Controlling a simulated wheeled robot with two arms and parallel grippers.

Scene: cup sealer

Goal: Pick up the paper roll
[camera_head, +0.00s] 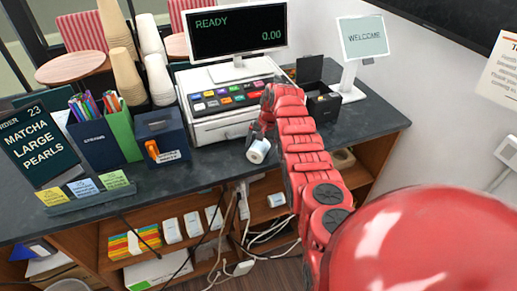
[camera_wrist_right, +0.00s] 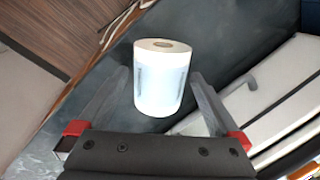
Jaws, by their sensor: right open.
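The paper roll (camera_head: 258,151) is a small white cylinder at the counter's front edge, just in front of the cash register. My right gripper (camera_head: 262,134) is right at it, reaching in from the right. In the right wrist view the paper roll (camera_wrist_right: 160,92) shows its brown core at the top, between the two open grey fingers of my right gripper (camera_wrist_right: 158,82). A slim gap shows beside the left finger; contact on the right side is hard to tell. My left gripper is not seen.
The cash register (camera_head: 228,106) stands behind the roll, with a dark open box (camera_head: 322,104) to its right. A dark blue box (camera_head: 162,137) and a pen holder (camera_head: 103,139) stand to the left. Bare counter (camera_head: 195,179) lies left of the roll. Cables hang below.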

